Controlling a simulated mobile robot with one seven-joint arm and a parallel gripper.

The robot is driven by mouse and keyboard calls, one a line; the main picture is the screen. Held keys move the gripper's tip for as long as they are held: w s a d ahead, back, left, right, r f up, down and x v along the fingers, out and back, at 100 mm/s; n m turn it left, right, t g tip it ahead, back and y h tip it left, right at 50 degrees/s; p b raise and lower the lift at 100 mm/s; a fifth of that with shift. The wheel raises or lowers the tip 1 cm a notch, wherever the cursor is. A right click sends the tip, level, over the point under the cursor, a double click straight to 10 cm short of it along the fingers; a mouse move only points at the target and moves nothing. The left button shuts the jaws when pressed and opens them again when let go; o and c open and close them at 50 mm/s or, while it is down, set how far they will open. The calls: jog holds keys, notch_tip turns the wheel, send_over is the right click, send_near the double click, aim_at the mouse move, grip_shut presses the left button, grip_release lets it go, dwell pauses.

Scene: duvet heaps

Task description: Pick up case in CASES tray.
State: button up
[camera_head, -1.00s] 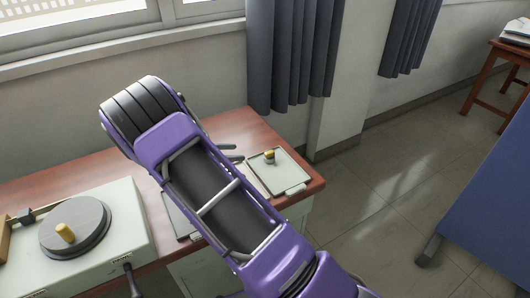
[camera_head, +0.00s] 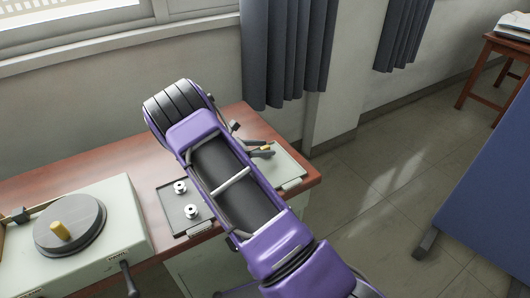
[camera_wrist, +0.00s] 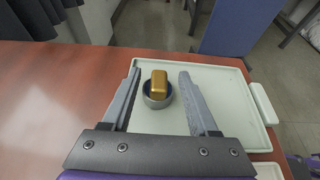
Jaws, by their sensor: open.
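A gold, rounded block-like piece sits in a round dark grey cup (camera_wrist: 157,97) on a pale tray (camera_wrist: 225,88) in the wrist view. I take this piece as the case (camera_wrist: 158,83). The tray also shows in the head view (camera_head: 290,168) at the table's right end, with a bit of gold near my fingers. My gripper (camera_wrist: 160,70) is open over the tray, one finger on each side of the case and cup, with nothing held. Gaps show on both sides. No CASES label is readable.
A grey tray (camera_head: 171,207) with two small silver spool-like pieces lies left of my arm on the red-brown table (camera_head: 120,165). A pale green machine with a grey disc (camera_head: 70,230) stands at the left. A wall and dark curtain (camera_head: 288,50) are behind. A blue panel (camera_head: 490,190) stands at the right.

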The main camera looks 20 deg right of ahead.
jog(key=x, duration=0.3)
jog(key=shift+w+d+f, duration=0.1)
jog(key=shift+d+f, duration=0.05)
jog(key=shift+f, duration=0.1)
grip_shut()
